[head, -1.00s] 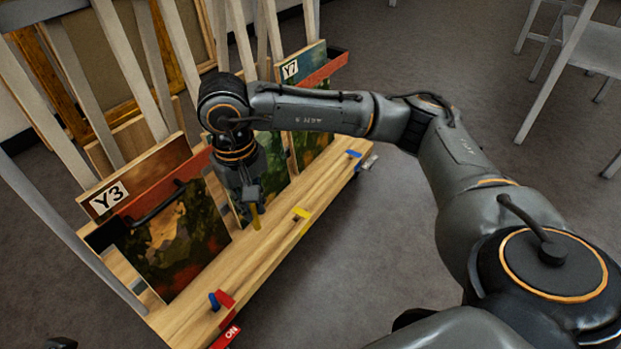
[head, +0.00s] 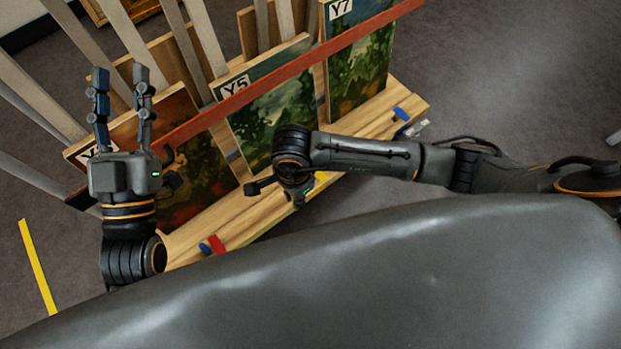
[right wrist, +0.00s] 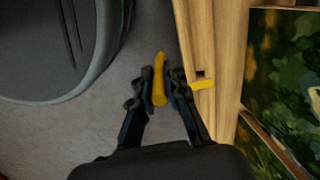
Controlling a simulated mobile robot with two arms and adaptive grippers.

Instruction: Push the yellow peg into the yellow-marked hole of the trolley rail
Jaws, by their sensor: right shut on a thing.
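My right gripper (right wrist: 162,76) is shut on the yellow peg (right wrist: 160,88) in the right wrist view. The peg shows against the grey floor, just left of the wooden trolley rail (right wrist: 207,38). A small dark hole (right wrist: 200,73) in the rail has a yellow mark (right wrist: 202,85) beside it, to the right of the peg and apart from it. In the head view my right wrist hides the peg and most of the gripper; part of the yellow mark (head: 322,178) shows beside it. My left gripper (head: 121,75) is open and empty, fingers up, at the trolley's left end.
Paintings marked Y5 (head: 275,108) and Y7 (head: 362,65) stand behind a red bar (head: 290,65). A red mark (head: 217,244) with a blue piece and another blue piece (head: 402,114) sit along the rail.

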